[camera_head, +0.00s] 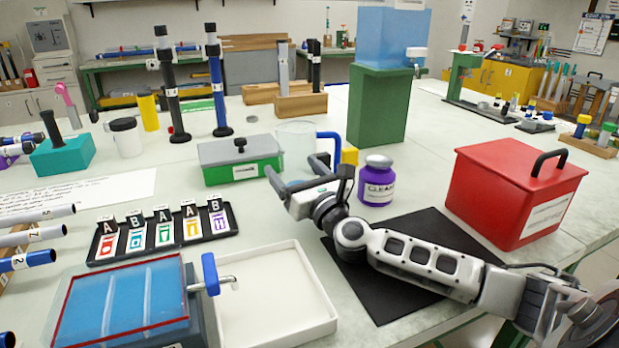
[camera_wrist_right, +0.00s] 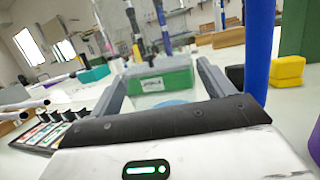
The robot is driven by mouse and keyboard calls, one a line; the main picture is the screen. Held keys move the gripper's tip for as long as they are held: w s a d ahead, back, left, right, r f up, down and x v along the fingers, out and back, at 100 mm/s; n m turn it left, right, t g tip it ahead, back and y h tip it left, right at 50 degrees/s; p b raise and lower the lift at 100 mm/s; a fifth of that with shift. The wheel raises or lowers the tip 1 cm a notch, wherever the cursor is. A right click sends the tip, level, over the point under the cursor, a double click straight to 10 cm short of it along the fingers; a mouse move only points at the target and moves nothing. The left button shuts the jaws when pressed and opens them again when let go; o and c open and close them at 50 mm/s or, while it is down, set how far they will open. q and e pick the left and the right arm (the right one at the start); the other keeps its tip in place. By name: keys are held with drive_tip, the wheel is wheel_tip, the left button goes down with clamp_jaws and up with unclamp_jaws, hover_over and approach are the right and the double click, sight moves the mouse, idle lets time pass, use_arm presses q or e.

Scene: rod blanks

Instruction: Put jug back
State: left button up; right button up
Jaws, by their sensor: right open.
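The clear jug (camera_head: 296,136) with a blue handle stands on the table, behind my right gripper in the head view. Its handle also shows in the right wrist view (camera_wrist_right: 259,48), upright and just right of the right finger. A bluish patch, perhaps the jug's contents, shows low between the fingers. My right gripper (camera_head: 296,175) is open, its fingers spread at the jug's near side. I cannot tell whether they touch the jug, and its lower part is partly hidden by the gripper. My left gripper is not in view.
A green box with a grey lid (camera_head: 240,160) stands left of the jug. A purple jar (camera_head: 377,182) and yellow block (camera_head: 349,155) stand to its right. A tall green stand (camera_head: 378,105) is behind. A white tray (camera_head: 318,318), black mat (camera_head: 385,305) and red box (camera_head: 515,190) lie nearer.

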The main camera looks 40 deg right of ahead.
drive_tip(key=shift+r+p, duration=0.35)
drive_tip(key=shift+r, duration=0.4)
drive_tip(key=v, duration=0.3)
drive_tip(key=shift+w+f, duration=0.1)
drive_tip(key=shift+f, duration=0.2)
drive_tip(key=s, duration=1.2)
drive_tip(key=shift+s+a+r, duration=0.1)
drive_tip(key=shift+a+r, duration=0.1)
drive_tip(key=shift+a, duration=0.05)
